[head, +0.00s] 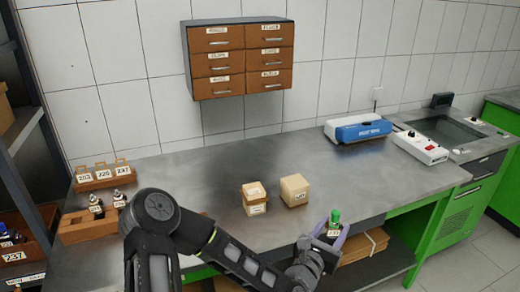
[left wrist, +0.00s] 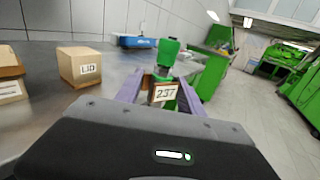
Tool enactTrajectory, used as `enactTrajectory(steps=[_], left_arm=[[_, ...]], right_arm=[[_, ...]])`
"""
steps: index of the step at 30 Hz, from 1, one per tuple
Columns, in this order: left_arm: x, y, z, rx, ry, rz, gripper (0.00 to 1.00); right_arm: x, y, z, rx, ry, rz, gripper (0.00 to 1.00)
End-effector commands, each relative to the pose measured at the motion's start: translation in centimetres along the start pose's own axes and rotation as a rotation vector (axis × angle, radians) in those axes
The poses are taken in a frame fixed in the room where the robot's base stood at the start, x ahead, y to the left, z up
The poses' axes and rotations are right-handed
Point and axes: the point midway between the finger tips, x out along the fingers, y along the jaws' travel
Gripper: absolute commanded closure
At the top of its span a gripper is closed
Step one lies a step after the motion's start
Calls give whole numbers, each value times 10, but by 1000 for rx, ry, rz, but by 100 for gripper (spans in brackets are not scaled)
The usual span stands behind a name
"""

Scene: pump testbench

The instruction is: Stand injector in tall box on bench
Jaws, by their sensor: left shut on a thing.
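My left gripper (head: 331,234) is shut on a green-topped injector (head: 335,217) near the bench's front edge. In the left wrist view the injector (left wrist: 167,55) stands roughly upright between the purple fingers, with a tag reading 237 in front of it. Its lower part is hidden. A tan box (head: 255,205) with a label stands on the bench (head: 210,170), left of and behind the gripper. A paler box (head: 294,192) stands just right of it; its label looks like LID in the left wrist view (left wrist: 78,66). My right gripper is out of view.
At the bench's left end are a wooden rack (head: 92,185) of numbered tags and a wooden tray (head: 75,232) with dark-topped parts. A blue-and-white device (head: 357,130) and a white control box (head: 420,147) stand at the right. Drawers (head: 240,58) hang above.

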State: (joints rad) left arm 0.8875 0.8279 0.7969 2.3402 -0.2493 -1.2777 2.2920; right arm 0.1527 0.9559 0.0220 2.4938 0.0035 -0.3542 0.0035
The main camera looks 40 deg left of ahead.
Motion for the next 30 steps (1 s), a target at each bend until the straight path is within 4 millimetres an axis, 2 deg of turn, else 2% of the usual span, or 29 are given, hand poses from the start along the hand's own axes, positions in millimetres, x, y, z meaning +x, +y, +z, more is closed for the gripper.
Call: enactTrajectory(steps=[7, 11, 14, 17, 24, 27, 30], left_arm=[[3, 4, 5, 4, -3, 5, 100], [12, 24, 18, 17, -3, 31, 100], [24, 58, 32, 29, 3, 81, 100], [36, 103, 52, 37, 7, 148, 100], [46, 218, 110, 30, 3, 323, 100], [43, 254, 127, 23, -1, 377, 100], [41, 279, 135, 20, 0, 411, 100]], right_arm=[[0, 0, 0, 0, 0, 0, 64], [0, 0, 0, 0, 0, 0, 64], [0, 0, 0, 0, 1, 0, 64], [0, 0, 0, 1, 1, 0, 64], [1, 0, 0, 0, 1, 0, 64], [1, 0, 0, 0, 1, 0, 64], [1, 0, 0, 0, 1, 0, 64]])
